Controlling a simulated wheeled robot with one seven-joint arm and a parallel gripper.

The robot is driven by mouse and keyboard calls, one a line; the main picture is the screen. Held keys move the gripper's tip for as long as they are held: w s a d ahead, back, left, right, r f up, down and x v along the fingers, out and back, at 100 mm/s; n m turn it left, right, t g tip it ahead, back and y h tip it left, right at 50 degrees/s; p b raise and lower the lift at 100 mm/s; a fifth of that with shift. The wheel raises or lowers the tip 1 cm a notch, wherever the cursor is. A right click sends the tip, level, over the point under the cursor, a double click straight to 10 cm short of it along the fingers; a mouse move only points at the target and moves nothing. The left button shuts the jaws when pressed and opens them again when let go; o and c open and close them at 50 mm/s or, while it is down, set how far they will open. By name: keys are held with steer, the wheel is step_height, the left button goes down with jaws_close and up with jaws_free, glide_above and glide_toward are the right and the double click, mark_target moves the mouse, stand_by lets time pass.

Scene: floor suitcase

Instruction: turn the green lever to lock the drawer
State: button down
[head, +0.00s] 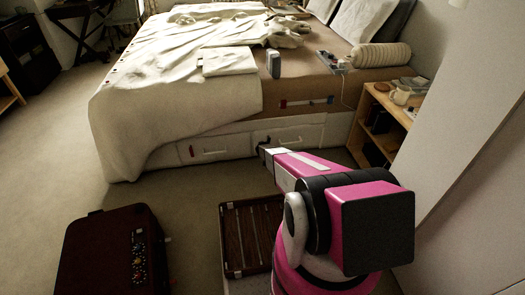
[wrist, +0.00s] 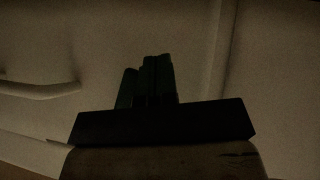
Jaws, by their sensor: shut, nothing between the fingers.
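My gripper (head: 264,147) is shut and empty, held close to the white drawer front (head: 238,146) under the bed. In the wrist view the gripper (wrist: 155,60) shows as dark, closed fingers pointing at the pale panel. A dark greenish strip (wrist: 127,88) shows beside the fingers; I cannot tell whether it is the green lever or part of a finger. No green lever stands out in the head view, where my gripper and arm cover part of the drawer front. A drawer handle (head: 210,152) lies left of the gripper, and a handle also shows in the wrist view (wrist: 40,91).
A small red piece (head: 191,150) is on the drawer front. A dark red suitcase (head: 105,245) stands on the carpet at left, and a brown slatted open case (head: 235,215) lies below my arm. A wooden shelf (head: 385,120) is at right. Carpet before the drawers is clear at left.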

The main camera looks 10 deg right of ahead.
steer(key=shift+r, duration=0.15)
steer(key=shift+r, duration=0.65)
